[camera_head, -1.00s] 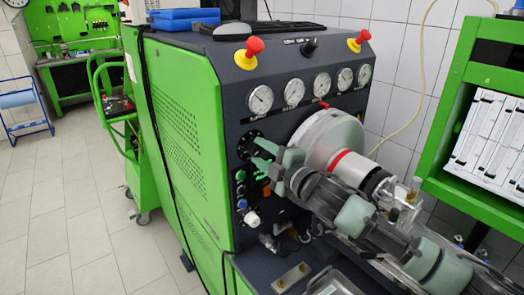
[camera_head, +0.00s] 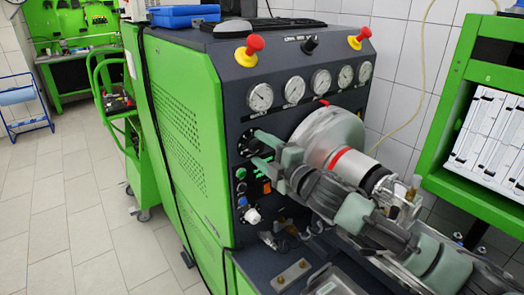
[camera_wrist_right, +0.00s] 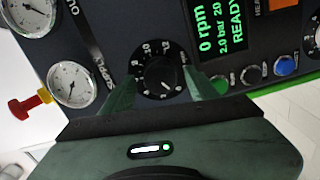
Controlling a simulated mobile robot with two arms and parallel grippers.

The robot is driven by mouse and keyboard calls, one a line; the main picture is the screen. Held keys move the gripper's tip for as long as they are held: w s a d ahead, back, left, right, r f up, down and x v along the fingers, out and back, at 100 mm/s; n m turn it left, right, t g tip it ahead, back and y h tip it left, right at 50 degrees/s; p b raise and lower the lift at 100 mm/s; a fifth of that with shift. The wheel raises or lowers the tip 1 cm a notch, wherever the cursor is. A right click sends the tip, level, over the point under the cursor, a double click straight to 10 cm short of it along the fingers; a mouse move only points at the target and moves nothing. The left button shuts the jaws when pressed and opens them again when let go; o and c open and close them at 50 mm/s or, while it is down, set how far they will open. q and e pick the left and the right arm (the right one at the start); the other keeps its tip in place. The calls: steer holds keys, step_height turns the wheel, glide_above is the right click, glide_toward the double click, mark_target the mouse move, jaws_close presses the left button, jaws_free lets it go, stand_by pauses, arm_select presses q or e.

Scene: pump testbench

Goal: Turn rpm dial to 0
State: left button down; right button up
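The rpm dial (camera_wrist_right: 158,78) is a round black knob with white numbers around it on the dark panel. In the head view the dial (camera_head: 247,143) is partly hidden by a finger. My right gripper (camera_head: 254,147) reaches in from the lower right with its fingers apart. In the right wrist view the gripper (camera_wrist_right: 158,76) has one green fingertip on each side of the dial. I cannot tell whether they touch it. The display (camera_wrist_right: 213,30) beside the dial reads 0 rpm, 2.0 bar and READY. My left gripper is out of view.
Round gauges (camera_head: 294,91) and red-yellow emergency buttons (camera_head: 250,50) sit above the dial. Small coloured buttons (camera_head: 241,188) sit below it. A large pale disc (camera_head: 328,135) juts out right of the dial, close to my right arm.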

steer(key=shift+s, duration=0.1)
steer(key=shift+s+d+f, duration=0.1)
steer(key=shift+s+d, duration=0.15)
steer(key=b+v, duration=0.2)
steer(key=v, duration=0.5)
steer(key=shift+b, duration=0.35)
